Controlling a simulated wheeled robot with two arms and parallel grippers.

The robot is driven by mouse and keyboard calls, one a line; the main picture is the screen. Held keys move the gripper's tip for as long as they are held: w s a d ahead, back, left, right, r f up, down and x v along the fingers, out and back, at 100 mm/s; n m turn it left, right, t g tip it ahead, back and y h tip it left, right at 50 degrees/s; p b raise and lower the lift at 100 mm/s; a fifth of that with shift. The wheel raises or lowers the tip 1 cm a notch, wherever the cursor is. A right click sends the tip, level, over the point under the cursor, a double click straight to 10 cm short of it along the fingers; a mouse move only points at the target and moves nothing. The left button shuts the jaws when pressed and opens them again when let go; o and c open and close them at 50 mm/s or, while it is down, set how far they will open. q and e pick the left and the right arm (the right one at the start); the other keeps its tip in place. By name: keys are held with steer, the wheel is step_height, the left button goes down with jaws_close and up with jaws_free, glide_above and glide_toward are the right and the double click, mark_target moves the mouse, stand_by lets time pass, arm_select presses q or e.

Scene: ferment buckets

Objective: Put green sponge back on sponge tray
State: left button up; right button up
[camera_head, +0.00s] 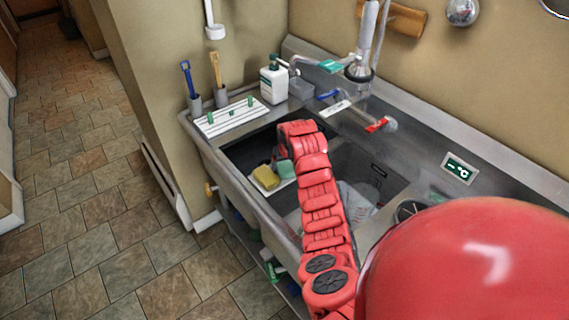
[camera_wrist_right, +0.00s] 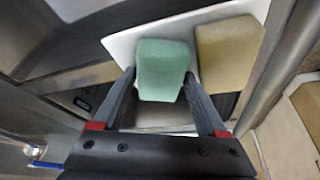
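The green sponge (camera_head: 286,168) is in the left basin of the sink, beside a yellow sponge (camera_head: 265,177), at the white sponge tray (camera_head: 284,184). In the right wrist view the green sponge (camera_wrist_right: 163,70) is between the two dark fingers of my right gripper (camera_wrist_right: 160,76), with the fingertips against its sides. The yellow sponge (camera_wrist_right: 228,52) lies on the white tray (camera_wrist_right: 122,46) just right of it. Whether the green sponge rests fully on the tray is hard to tell. In the head view my right gripper's fingers are hidden behind its arm. My left gripper is out of view.
The metal sink rim (camera_head: 240,185) and basin walls surround the tray closely. A soap bottle (camera_head: 273,80), a white drying rack (camera_head: 232,117) and two brushes in holders stand at the back left. Faucet handles (camera_head: 378,124) are behind the basins.

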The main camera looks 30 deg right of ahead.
mark_target(287, 170)
steer(key=shift+r, duration=0.2)
steer(key=b+v, duration=0.2)
steer(key=v, duration=0.3)
steer(key=shift+s+r, duration=0.15)
steer(key=shift+r, duration=0.25)
steer(key=p+v, duration=0.2)
steer(key=v, duration=0.4)
steer(key=shift+r, duration=0.1)
